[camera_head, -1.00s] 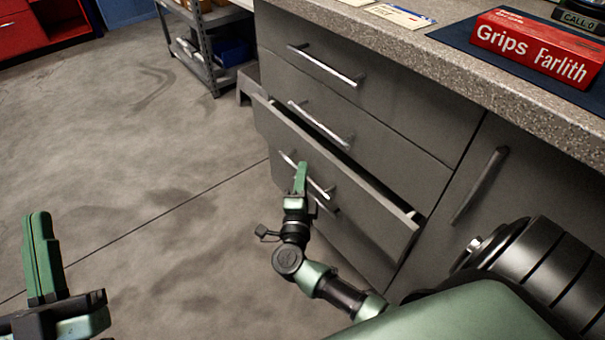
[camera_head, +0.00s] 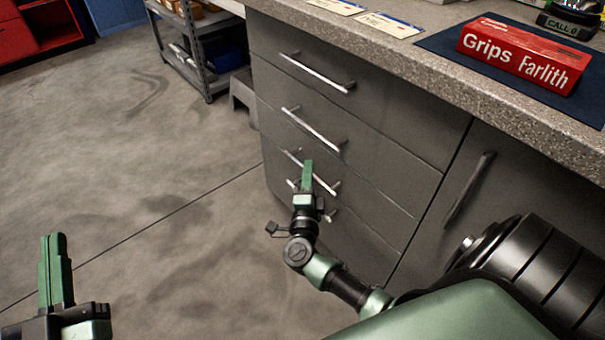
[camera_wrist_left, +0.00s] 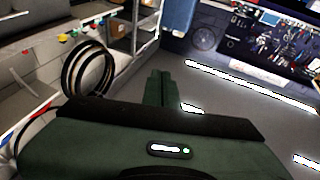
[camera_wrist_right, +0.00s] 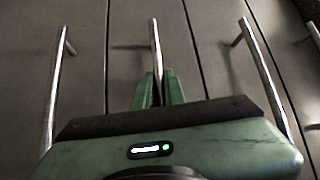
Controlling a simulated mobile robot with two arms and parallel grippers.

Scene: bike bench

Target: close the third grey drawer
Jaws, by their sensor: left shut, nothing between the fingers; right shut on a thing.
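The third grey drawer (camera_head: 375,195) from the top sits in the bench cabinet, its front level with the drawers above and below. Its metal bar handle (camera_head: 327,186) is partly hidden by my right gripper (camera_head: 308,168). The right wrist view shows that handle (camera_wrist_right: 155,45) running between the two green fingers (camera_wrist_right: 158,90), which are shut on it. My left gripper (camera_head: 52,262) is shut and empty over the floor at the lower left, away from the cabinet; its fingers also show in the left wrist view (camera_wrist_left: 160,88).
Two grey drawers are above, the top one (camera_head: 380,105) and the second (camera_head: 360,145), both flush. A cupboard door (camera_head: 500,195) is at the right. The worktop holds a red box (camera_head: 525,55) on a dark mat. A metal shelf (camera_head: 205,50) stands behind; open floor lies left.

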